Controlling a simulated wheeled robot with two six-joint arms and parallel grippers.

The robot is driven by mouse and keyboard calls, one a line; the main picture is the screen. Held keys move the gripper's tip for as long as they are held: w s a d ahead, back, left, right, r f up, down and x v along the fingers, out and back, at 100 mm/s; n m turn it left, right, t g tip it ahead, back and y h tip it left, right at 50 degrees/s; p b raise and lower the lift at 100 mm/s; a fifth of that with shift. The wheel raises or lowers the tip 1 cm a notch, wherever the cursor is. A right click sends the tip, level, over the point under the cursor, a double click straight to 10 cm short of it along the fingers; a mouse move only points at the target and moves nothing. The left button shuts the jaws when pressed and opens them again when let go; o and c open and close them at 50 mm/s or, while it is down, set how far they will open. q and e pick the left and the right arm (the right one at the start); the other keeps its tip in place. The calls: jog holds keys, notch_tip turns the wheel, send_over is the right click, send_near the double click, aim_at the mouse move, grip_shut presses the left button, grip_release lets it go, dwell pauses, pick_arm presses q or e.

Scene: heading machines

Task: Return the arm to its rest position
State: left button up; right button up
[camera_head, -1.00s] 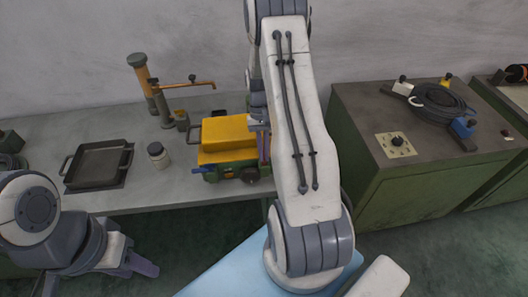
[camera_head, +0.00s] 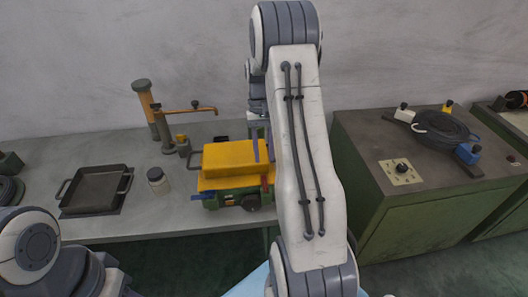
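My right arm rises through the middle of the head view and folds over at a high elbow. My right gripper (camera_head: 262,147) points down behind the forearm, at the right end of a yellow-topped green machine (camera_head: 232,158). Two purple-blue fingers show with a gap between them, and nothing shows in the gap. The forearm hides part of the gripper and whatever lies behind it. My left arm is at the lower left corner. Only a sliver of my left gripper (camera_head: 112,284) shows at the bottom edge, and its fingertips are cut off.
The grey workbench (camera_head: 150,222) carries a black tray (camera_head: 97,188), a small jar (camera_head: 158,180) and a post with a brass pipe (camera_head: 147,100). A wall stands behind.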

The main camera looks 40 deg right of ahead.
pick_arm(q)
jog(key=shift+f, duration=0.15)
pick_arm(e)
jog(key=shift+w+d+r, duration=0.15)
jog(key=shift+w+r, duration=0.05)
jog(key=shift+r, duration=0.4)
